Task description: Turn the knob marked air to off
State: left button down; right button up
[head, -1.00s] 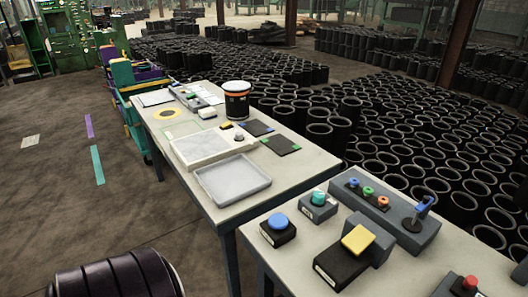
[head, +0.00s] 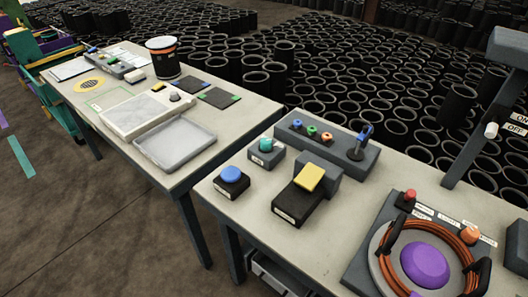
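No knob label reading "air" can be made out. A teal knob (head: 265,144) sits on a small grey labelled box. A long grey box (head: 335,150) carries small blue, green and orange knobs and a blue-handled lever (head: 363,141). At the right, an orange knob (head: 469,233) sits on a dark panel (head: 366,262) among several small white labels too small to read. A white knob or switch (head: 491,130) is on a post beside plates reading ON and OFF. Neither of my grippers is in view.
The near table (head: 228,199) also holds a blue button (head: 231,175), a yellow pedal (head: 309,177), a red button (head: 409,195) and an orange coil around a purple dome (head: 425,265). The second table (head: 262,108) holds a tray (head: 175,145) and a scale. Black sleeves fill the floor behind.

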aim_at(266, 143)
jog(key=i+j, duration=0.2)
jog(key=j, duration=0.15)
jog(key=i+j, duration=0.15)
jog(key=j, duration=0.2)
jog(key=i+j, duration=0.2)
jog(key=j, duration=0.15)
